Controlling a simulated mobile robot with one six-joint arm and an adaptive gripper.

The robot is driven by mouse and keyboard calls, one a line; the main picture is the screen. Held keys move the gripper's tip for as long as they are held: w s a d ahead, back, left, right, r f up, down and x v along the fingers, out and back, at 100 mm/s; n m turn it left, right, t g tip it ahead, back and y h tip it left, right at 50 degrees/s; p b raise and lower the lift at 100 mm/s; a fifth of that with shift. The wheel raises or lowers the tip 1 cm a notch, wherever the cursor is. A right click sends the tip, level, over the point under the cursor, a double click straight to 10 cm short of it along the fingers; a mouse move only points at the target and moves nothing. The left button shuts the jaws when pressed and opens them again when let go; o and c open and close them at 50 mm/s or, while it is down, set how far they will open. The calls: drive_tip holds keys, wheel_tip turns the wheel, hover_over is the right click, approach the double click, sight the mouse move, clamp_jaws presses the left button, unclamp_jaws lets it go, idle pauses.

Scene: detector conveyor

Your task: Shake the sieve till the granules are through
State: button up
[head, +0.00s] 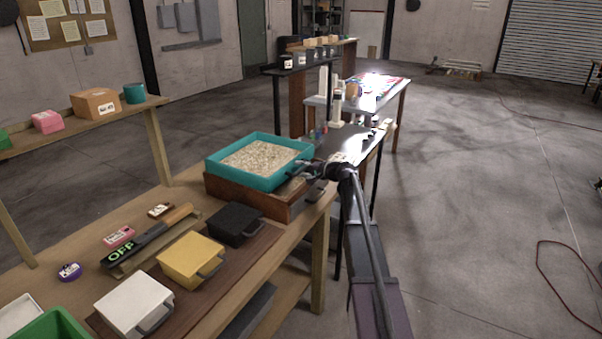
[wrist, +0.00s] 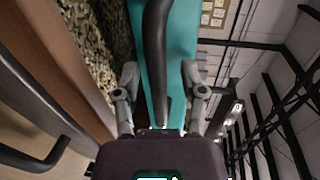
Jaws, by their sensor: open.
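The sieve is a teal square tray (head: 245,176) heaped with pale granules (head: 258,157). It sits on a brown wooden box (head: 240,199) at the far end of the workbench. My gripper (head: 306,168) is at the sieve's right side. In the wrist view my gripper (wrist: 160,78) is open, with a dark bar-shaped handle (wrist: 156,40) between its fingers and the sieve's teal wall (wrist: 182,35) just behind. Whether a finger touches the handle I cannot tell. Granules also show in the wrist view (wrist: 82,25).
Black (head: 236,222), yellow (head: 190,257) and white (head: 133,300) lidded boxes with handles line the bench in front. An OFF sign (head: 117,257) lies near them. A dark curved handle (wrist: 45,160) shows low in the wrist view. Open floor lies to the right.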

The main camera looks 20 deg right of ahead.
drive_tip(key=shift+s+d, duration=0.15)
drive_tip(key=f+p+v, duration=0.1)
drive_tip(key=p+v, duration=0.2)
drive_tip(key=v, duration=1.7)
drive_tip(key=s+a+f+n+g+h, duration=0.1)
drive_tip(key=s+a+f+n+g, duration=0.1)
drive_tip(key=s+a, duration=0.3)
drive_tip(key=s+a+f+n+g+h+p, duration=0.1)
drive_tip(key=s+a+f+g, duration=0.3)
drive_tip(key=a, duration=0.7)
drive_tip(key=s+a+f+n+g+h+p, duration=0.1)
drive_tip(key=s+a+f+n+g+h, duration=0.1)
drive_tip(key=s+a, duration=0.4)
drive_tip(key=shift+s+a+f+n+g+h, duration=0.25)
drive_tip(key=shift+a+f+n+g+h, duration=0.2)
drive_tip(key=shift+a+f+n, duration=0.55)
drive_tip(key=shift+a+f+m, duration=0.15)
drive_tip(key=shift+f+m, duration=0.1)
drive_tip(key=shift+m, duration=0.05)
